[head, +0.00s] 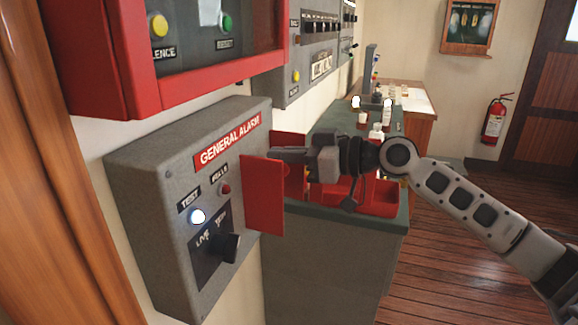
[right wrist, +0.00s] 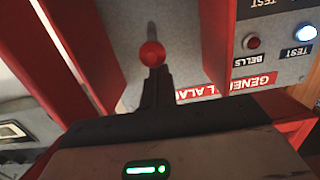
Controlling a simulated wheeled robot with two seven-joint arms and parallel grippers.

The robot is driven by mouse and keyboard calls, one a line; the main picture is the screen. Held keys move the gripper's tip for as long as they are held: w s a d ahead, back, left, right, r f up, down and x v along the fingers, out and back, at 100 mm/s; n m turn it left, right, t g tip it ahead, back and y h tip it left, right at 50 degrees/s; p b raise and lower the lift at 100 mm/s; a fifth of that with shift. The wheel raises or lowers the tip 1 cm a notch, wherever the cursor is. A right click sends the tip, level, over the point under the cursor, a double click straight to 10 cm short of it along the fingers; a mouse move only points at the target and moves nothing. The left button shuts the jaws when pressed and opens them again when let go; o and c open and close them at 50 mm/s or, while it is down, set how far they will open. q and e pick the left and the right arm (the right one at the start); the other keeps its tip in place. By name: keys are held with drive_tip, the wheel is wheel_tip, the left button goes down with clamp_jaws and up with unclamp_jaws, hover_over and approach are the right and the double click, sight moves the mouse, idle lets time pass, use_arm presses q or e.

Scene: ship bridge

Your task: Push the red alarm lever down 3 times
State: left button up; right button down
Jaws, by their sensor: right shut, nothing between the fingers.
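The grey general alarm box (head: 165,160) is on the wall at the left of the head view. A red cover flap (head: 263,200) stands out from its side. The alarm lever's red ball knob (right wrist: 152,53) shows in the right wrist view, on a thin stem against the grey panel; in the head view I cannot make it out. My right gripper (head: 283,154) is beside the box near the red flaps, shut and empty. In the right wrist view its dark fingers (right wrist: 156,88) point at the knob and overlap its lower edge; I cannot tell whether they touch. My left gripper is not in view.
A red-framed cabinet (head: 135,60) hangs above the box. The box has a lit test lamp (head: 197,216), a bells lamp (head: 226,188) and a black knob (head: 226,247). A green-topped counter (head: 385,225) with a red tray (head: 378,198) lies beyond. Wooden floor is clear at right.

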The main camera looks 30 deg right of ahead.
drive_tip(key=shift+r, duration=0.35)
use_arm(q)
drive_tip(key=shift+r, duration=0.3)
